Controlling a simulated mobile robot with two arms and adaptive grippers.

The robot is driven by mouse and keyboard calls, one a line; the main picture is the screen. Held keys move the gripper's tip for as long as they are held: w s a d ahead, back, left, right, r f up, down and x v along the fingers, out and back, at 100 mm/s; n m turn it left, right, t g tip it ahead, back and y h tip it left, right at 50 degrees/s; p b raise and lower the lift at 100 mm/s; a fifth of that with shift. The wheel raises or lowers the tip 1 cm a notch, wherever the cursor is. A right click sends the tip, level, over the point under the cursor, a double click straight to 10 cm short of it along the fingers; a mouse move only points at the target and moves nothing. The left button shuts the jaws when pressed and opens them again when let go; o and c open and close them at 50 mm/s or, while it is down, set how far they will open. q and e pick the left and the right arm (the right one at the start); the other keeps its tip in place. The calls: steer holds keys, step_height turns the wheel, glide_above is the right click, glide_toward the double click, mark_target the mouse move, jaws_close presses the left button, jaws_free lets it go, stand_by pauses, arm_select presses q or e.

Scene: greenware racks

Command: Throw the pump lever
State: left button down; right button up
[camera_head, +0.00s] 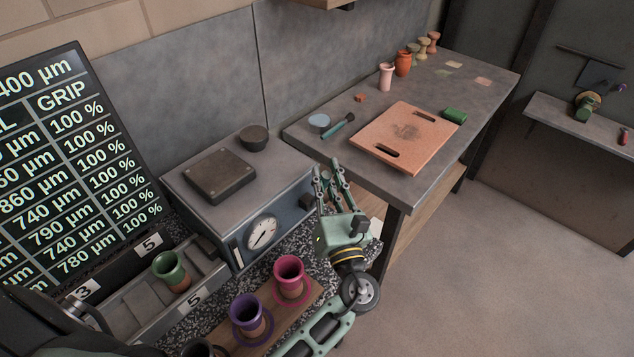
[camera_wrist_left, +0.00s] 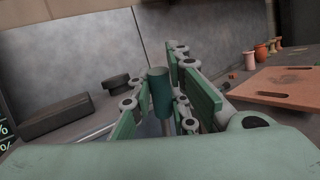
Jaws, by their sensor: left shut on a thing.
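The pump is a grey box (camera_head: 228,226) with a round white dial gauge (camera_head: 262,232) on its front. My left gripper (camera_head: 330,180) is at the box's right end, fingers pointing up. In the left wrist view, the lever's dark teal cylindrical grip (camera_wrist_left: 160,92) stands roughly upright between the fingers of my left gripper (camera_wrist_left: 165,105), which is shut on it. A grey rod shows below the grip. In the head view the lever is mostly hidden by the fingers. My right gripper is not in view.
Purple (camera_head: 247,312) and pink (camera_head: 290,272) cups stand on a wooden board in front. A large display (camera_head: 70,160) stands at left.

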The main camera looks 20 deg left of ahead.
arm_select(q)
steer(key=d+m+t+b, duration=0.1)
steer(key=d+f+m+t+b, duration=0.1)
steer(key=b, duration=0.1)
steer(key=s+d+m+t+b, duration=0.1)
steer(key=b, duration=0.1)
steer(key=shift+d+f+t, duration=0.15)
steer(key=shift+f+t, duration=0.15)
steer(key=shift+f, duration=0.1)
steer(key=c, duration=1.6)
jaws_free()
steer(key=shift+c, duration=0.2)
